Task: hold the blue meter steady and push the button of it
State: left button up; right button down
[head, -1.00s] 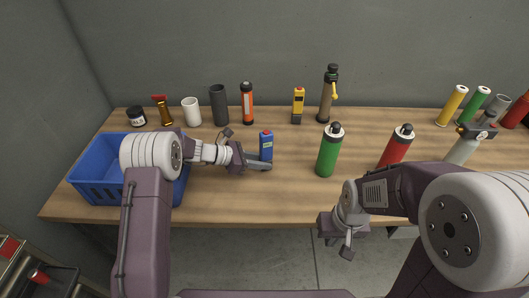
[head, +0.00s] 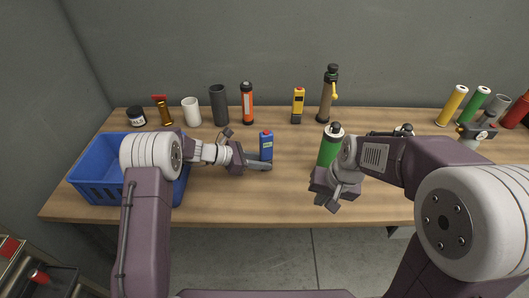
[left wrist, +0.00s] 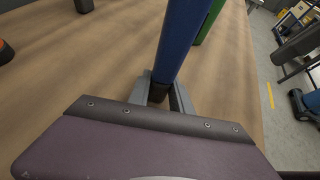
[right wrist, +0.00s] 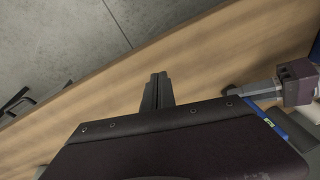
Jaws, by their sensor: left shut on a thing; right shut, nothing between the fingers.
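The blue meter (head: 266,144) stands upright on the table, with a small display on its front. My left gripper (head: 262,165) is shut on its lower part; in the left wrist view the fingers (left wrist: 160,95) close around the dark base of the blue meter (left wrist: 182,40). My right gripper (head: 328,205) is shut and empty near the table's front edge, right of the meter and apart from it. The right wrist view shows its closed fingers (right wrist: 157,92), with part of the meter (right wrist: 272,123) at the right.
A green cylinder (head: 327,150) stands right of the meter, partly behind my right arm. A blue basket (head: 100,190) is at the left. A yellow meter (head: 298,106), an orange flashlight (head: 247,103) and several cylinders line the back. The table (head: 240,205) is clear at front middle.

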jog(key=w+a+r+t+y, duration=0.25)
jog(key=w+a+r, duration=0.35)
jog(key=w+r, duration=0.5)
notch_tip(320, 180, up, 10)
jog(key=t+y, duration=0.2)
send_over(268, 134)
jog(key=shift+n, duration=0.3)
jog(key=shift+f, duration=4.4)
jog(key=shift+f, duration=0.1)
jog(key=shift+f, duration=0.35)
